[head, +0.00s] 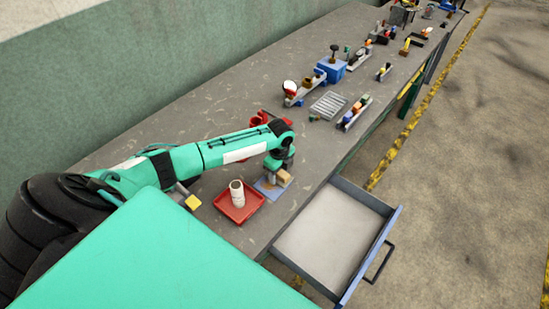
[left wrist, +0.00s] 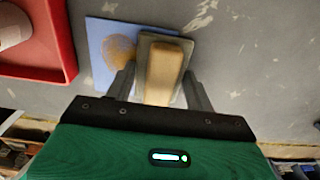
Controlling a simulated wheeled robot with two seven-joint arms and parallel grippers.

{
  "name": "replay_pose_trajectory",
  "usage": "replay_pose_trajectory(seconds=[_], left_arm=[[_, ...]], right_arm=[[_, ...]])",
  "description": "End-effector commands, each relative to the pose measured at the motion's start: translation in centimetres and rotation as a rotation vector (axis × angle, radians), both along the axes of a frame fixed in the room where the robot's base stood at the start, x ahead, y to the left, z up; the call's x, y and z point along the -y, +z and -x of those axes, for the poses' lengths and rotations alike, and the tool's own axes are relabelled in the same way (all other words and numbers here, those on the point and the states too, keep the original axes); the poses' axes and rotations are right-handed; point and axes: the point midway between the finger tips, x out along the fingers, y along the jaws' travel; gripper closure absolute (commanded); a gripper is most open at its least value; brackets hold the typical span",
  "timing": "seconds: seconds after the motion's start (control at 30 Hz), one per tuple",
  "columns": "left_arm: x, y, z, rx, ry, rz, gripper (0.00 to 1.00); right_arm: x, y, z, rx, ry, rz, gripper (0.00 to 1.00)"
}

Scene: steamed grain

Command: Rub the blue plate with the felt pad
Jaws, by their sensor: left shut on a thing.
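The blue plate (head: 265,192) lies flat on the grey bench. In the left wrist view the blue plate (left wrist: 96,32) carries a round brownish patch (left wrist: 121,48). The felt pad, a grey block with a light wooden handle (left wrist: 164,72), is between the fingers of my left gripper (left wrist: 160,80). In the head view the pad's tan handle (head: 284,176) shows at my left gripper (head: 279,170), over the plate's right side. My left gripper is shut on the pad. The pad overlaps the plate beside the patch; whether it touches is unclear. My right gripper is not seen.
A red tray (head: 222,207) holding a white cylindrical thing (head: 237,192) stands left of the plate. An open drawer (head: 384,230) juts out at the bench front. A red object (head: 258,120) sits behind my arm. Racks and small items (head: 330,103) stand farther along.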

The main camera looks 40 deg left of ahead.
Motion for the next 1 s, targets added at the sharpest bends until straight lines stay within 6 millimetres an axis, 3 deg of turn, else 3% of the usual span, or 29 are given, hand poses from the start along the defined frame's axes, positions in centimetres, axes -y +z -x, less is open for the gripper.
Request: replay_pose_trajectory(seconds=[0.33, 0.7, 1.0], left_arm=[[0.1, 0.3, 0.3, -0.002, -0.001, -0.001, 0.64], [-0.2, 0.2, 3.5, -0.002, -0.001, -0.001, 0.64], [-0.2, 0.0, 4.7, -0.002, -0.001, 0.0, 0.64]], right_arm=[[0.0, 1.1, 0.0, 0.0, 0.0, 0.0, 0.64], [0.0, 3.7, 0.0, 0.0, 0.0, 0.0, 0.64], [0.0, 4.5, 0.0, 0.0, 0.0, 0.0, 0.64]])
